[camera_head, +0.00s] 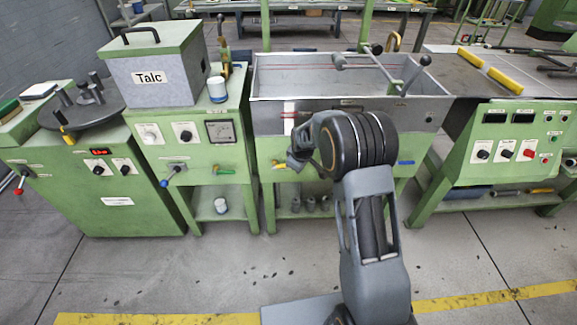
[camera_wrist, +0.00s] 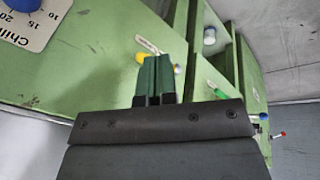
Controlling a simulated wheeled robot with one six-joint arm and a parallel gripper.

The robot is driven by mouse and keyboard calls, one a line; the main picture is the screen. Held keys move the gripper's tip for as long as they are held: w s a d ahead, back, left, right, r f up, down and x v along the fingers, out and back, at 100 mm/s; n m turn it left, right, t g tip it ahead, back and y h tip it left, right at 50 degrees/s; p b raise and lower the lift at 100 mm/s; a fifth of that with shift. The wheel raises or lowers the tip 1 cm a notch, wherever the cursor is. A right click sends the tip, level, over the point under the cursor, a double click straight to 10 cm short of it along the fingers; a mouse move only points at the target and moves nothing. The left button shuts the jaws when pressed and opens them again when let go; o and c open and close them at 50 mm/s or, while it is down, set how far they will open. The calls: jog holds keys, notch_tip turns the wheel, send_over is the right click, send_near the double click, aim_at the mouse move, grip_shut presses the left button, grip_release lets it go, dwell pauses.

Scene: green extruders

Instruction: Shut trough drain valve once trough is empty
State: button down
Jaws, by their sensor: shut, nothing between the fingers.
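The metal trough (camera_head: 300,80) stands in the green bench at the centre of the head view. Its visible inside is plain grey, and I cannot tell whether shallow liquid lies in it. My gripper (camera_head: 289,161) is in front of the bench below the trough, partly hidden by my wrist. In the wrist view its green fingers (camera_wrist: 155,78) are together and empty. A yellow handle (camera_wrist: 143,57) shows just behind the fingertips, under a small label; whether they touch it is unclear. A blue-handled part (camera_head: 405,162) sits on the trough bench's right. I cannot read which is the drain valve.
A green-handled valve (camera_head: 224,171) and a blue-tipped lever (camera_head: 170,178) are on the cabinet left of the trough. A Talc bin (camera_head: 150,78) stands above them. A control panel (camera_head: 510,140) is at right. The floor in front is clear.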

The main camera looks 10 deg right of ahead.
jog(key=shift+s+d+r, duration=0.3)
jog(key=shift+d+r, duration=0.05)
jog(key=shift+d, duration=0.25)
jog(key=shift+s+d+r, duration=0.3)
jog(key=shift+s+d, duration=0.05)
jog(key=shift+d, duration=0.2)
jog(key=shift+s+d+r, duration=0.3)
jog(key=shift+d+r, duration=0.05)
jog(key=shift+d, duration=0.25)
jog(key=s+r+m+g+p, duration=0.3)
jog(key=s+r+m, duration=0.3)
jog(key=s, duration=0.6)
jog(key=s+a+r+m+t+p, duration=0.1)
jog(key=s+r+p, duration=0.4)
jog(key=s+r, duration=0.3)
jog(key=s+a+r+m+t+p, duration=0.1)
jog(key=s+r+p, duration=0.5)
jog(key=r, duration=0.9)
jog(key=shift+s+a+m+t, duration=0.15)
jog(key=shift+s+m+t, duration=0.4)
jog(key=shift+s, duration=0.3)
